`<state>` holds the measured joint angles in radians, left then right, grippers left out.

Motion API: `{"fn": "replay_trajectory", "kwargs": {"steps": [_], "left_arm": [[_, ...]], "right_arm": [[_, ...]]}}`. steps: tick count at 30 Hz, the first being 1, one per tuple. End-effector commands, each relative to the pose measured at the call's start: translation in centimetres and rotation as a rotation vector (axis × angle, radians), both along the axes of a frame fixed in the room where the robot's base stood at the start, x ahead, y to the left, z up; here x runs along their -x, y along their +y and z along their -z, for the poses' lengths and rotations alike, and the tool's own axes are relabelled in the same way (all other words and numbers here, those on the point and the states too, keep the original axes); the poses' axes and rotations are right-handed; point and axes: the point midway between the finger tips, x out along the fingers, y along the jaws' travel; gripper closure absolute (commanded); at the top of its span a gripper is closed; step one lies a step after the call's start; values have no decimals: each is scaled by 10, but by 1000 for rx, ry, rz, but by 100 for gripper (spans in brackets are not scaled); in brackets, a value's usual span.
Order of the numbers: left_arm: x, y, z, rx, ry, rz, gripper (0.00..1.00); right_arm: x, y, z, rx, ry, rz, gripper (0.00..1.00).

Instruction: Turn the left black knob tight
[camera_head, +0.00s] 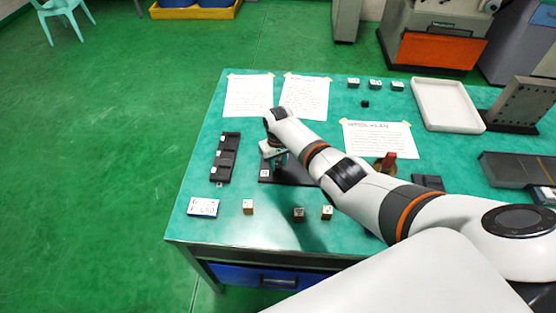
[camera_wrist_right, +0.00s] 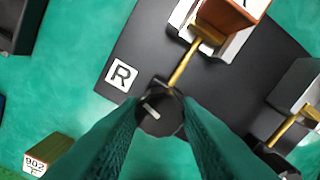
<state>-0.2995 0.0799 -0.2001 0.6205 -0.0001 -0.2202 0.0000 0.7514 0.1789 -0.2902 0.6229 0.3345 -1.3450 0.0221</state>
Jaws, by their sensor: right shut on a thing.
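The left black knob (camera_wrist_right: 160,112), with a pale mark on top, sits on the end of a brass rod in the right wrist view. My right gripper (camera_wrist_right: 161,122) has its two teal fingers closed on either side of it. The rod leads to a brass clamp piece beside a brown block (camera_wrist_right: 232,14). Another black knob (camera_wrist_right: 272,160) on a brass rod is partly in view at lower right. The black base plate (camera_wrist_right: 135,52) carries a white R label. In the head view my right gripper (camera_head: 277,158) hides the knob. My left gripper is not in view.
A black compartment tray (camera_head: 226,158) lies left of the plate. Small labelled blocks (camera_head: 248,207) stand along the front of the green table, and papers (camera_head: 249,96) lie behind. Grey machine parts (camera_head: 520,170) occupy the right side.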

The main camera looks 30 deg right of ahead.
Motion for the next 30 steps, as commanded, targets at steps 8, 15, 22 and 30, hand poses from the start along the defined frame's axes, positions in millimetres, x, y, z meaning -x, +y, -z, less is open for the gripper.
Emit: {"fn": "replay_trajectory", "kwargs": {"steps": [8,15,22,30], "left_arm": [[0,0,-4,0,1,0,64],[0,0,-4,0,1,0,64],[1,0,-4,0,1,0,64],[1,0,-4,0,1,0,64]], "right_arm": [[0,0,-1,0,0,102,92],[0,0,-1,0,-1,129,92],[0,0,-1,0,-1,130,92],[0,0,0,0,-1,128,48]]}}
